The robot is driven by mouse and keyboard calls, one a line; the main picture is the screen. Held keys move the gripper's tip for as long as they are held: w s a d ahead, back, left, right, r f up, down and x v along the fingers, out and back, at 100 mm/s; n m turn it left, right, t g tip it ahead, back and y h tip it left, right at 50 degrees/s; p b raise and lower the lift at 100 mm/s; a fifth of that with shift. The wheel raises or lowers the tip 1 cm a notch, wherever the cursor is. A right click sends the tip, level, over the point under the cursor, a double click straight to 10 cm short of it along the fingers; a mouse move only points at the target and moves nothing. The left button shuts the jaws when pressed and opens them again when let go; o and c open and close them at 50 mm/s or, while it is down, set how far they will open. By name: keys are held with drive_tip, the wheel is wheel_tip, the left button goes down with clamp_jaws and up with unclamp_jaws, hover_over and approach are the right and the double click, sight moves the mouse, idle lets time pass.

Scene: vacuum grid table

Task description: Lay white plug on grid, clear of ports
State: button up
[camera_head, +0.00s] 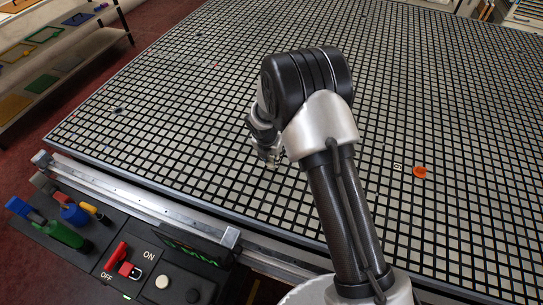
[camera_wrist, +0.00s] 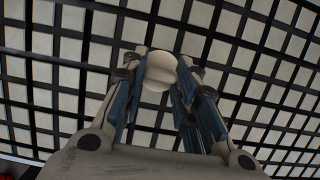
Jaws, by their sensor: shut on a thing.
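The white plug (camera_wrist: 160,72) is a pale rounded piece between my fingertips in the wrist view. My gripper (camera_wrist: 158,84) is shut on it, with the blue-sided fingers on either side. Behind it is the grid table (camera_wrist: 75,48), with pale squares and dark lines. I cannot tell whether the plug touches the grid. In the head view my gripper (camera_head: 268,156) points down over the near middle of the grid, partly behind my arm, and the plug cannot be made out there.
An orange round piece (camera_head: 420,171) lies on the grid right of my arm, beside a small white number label (camera_head: 398,167). A metal rail (camera_head: 140,198) and a control panel (camera_head: 150,270) line the near edge. Much of the grid is bare.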

drive_tip(key=shift+f+b, duration=0.4)
drive_tip(key=shift+f, duration=0.3)
drive_tip(key=o, duration=1)
drive_tip(key=shift+r, duration=0.15)
